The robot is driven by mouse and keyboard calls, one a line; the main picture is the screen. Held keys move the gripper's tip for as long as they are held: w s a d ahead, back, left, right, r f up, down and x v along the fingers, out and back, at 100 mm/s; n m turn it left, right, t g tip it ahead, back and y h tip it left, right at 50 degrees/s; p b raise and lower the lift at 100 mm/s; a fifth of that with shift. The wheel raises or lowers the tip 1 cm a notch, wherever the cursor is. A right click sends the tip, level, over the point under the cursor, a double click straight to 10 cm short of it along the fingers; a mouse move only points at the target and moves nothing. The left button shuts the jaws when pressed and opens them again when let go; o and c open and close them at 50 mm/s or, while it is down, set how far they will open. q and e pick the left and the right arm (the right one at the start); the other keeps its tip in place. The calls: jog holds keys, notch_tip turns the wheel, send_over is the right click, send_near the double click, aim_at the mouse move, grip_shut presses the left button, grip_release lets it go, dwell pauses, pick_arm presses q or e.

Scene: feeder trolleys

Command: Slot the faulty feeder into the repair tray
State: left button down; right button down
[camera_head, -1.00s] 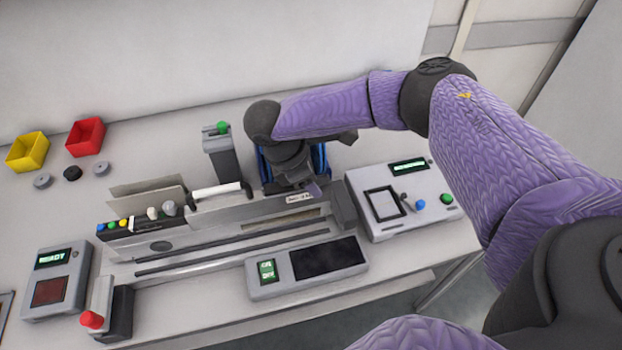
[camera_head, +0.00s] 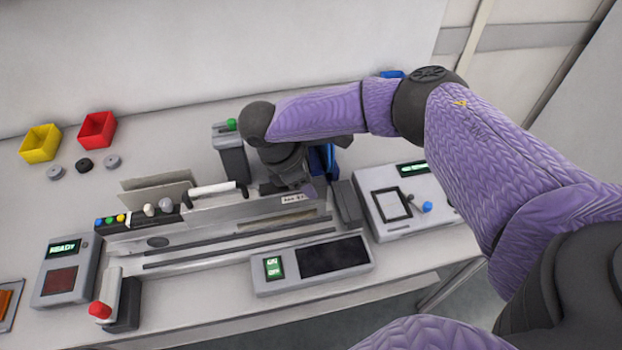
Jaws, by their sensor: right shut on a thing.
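My right gripper (camera_head: 297,187) points down at the right end of the long grey feeder (camera_head: 232,212) and is shut on it, its fingertips partly hidden by my wrist. The feeder lies lengthwise over a grey bed with dark rails (camera_head: 200,256). It has coloured buttons at its left end, a white bar handle and a small label beside my gripper. A blue part (camera_head: 323,160) stands behind my wrist, mostly hidden; I cannot tell whether it is the repair tray. My left gripper is out of view.
A grey device with a screen (camera_head: 394,226) stands right of the bed, a switch panel (camera_head: 260,288) in front. A READY box (camera_head: 47,288) and red knob (camera_head: 100,310) are left. Yellow (camera_head: 40,144) and red (camera_head: 97,130) bins sit behind. A green-topped post (camera_head: 232,160) stands near my wrist.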

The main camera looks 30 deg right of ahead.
jog(key=shift+a, duration=0.15)
jog(key=shift+c, duration=2.2)
grip_release()
jog(key=shift+o, duration=0.6)
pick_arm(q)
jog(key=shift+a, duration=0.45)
